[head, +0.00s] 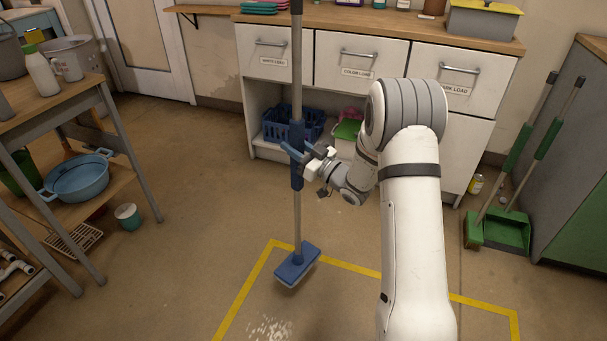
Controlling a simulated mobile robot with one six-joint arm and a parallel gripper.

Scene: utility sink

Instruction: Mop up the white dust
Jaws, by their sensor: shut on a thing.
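A mop with a grey pole and a blue head (297,262) stands nearly upright in the middle of the head view. My gripper (303,158) is shut on the blue grip section of its pole. The mop head is at the far edge of a yellow floor outline, near its far left corner; whether it touches the floor I cannot tell. The white dust (270,328) lies on the floor inside the outline, nearer to me than the mop head and slightly left of it. The bottom of the picture may cut off part of the dust.
A cabinet with labelled drawers (360,62) stands behind the mop. A wooden shelf unit with a blue basin (77,178) is at the left, with a cup (128,216) on the floor beside it. A green broom and dustpan (507,232) stand at the right. The floor around the mop is open.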

